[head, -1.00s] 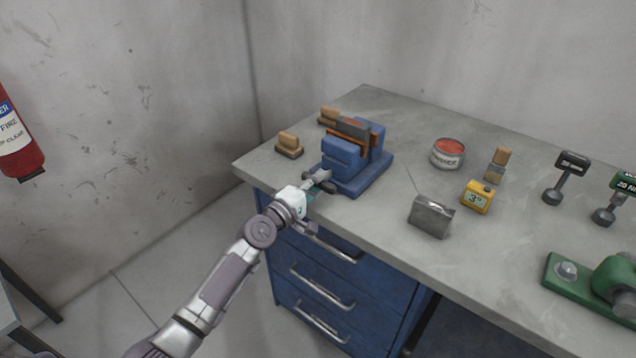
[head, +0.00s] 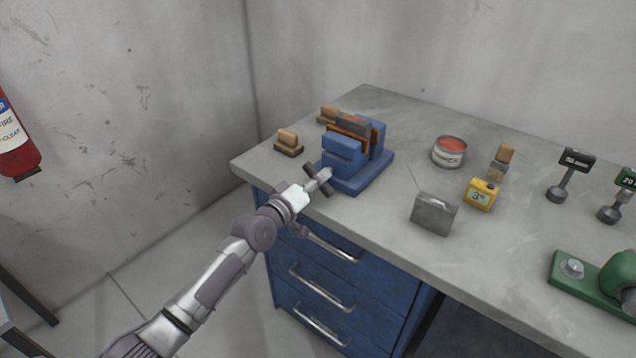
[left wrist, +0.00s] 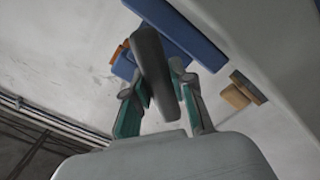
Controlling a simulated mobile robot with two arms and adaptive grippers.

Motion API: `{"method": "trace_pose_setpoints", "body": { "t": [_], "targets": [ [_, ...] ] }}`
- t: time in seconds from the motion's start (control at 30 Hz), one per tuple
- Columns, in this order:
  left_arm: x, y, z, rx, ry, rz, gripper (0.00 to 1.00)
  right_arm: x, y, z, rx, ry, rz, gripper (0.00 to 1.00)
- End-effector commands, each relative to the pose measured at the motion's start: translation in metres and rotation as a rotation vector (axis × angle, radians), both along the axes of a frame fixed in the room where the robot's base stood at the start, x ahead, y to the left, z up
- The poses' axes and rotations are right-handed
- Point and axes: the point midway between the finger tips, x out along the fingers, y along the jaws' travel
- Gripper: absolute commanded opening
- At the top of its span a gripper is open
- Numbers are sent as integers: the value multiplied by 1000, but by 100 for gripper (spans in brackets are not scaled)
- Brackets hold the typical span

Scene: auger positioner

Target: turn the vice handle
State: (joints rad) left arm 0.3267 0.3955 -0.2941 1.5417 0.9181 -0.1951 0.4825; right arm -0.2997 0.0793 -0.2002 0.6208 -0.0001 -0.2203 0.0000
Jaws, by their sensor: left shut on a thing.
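The blue vice (head: 352,172) stands at the near left corner of the grey workbench, with a dark block (head: 353,125) and orange-brown pieces between its jaws. Its grey handle (head: 317,181) is at the front of the vice, facing my arm. My left gripper (head: 314,187) is at the handle and shut on it. In the left wrist view the handle (left wrist: 152,65) passes between the two fingers of my left gripper (left wrist: 160,88), with the blue vice (left wrist: 180,28) behind it. My right gripper is not in view.
On the bench (head: 400,255) are brushes (head: 288,143), an open tin (head: 449,151), a grey metal box (head: 434,213), a yellow gauge (head: 481,194), and a green tool (head: 590,280) at right.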

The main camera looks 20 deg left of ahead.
Motion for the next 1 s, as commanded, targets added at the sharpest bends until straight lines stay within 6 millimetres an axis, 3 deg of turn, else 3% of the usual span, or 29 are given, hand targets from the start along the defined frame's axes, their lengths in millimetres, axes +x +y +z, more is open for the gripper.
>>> {"method": "trace_pose_setpoints", "body": {
  "t": [0.5,1.0],
  "targets": [
    [0,0,-1,404,-143,-1,0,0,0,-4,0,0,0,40],
    [0,0,-1,544,-194,-1,0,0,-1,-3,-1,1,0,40]
  ]
}}
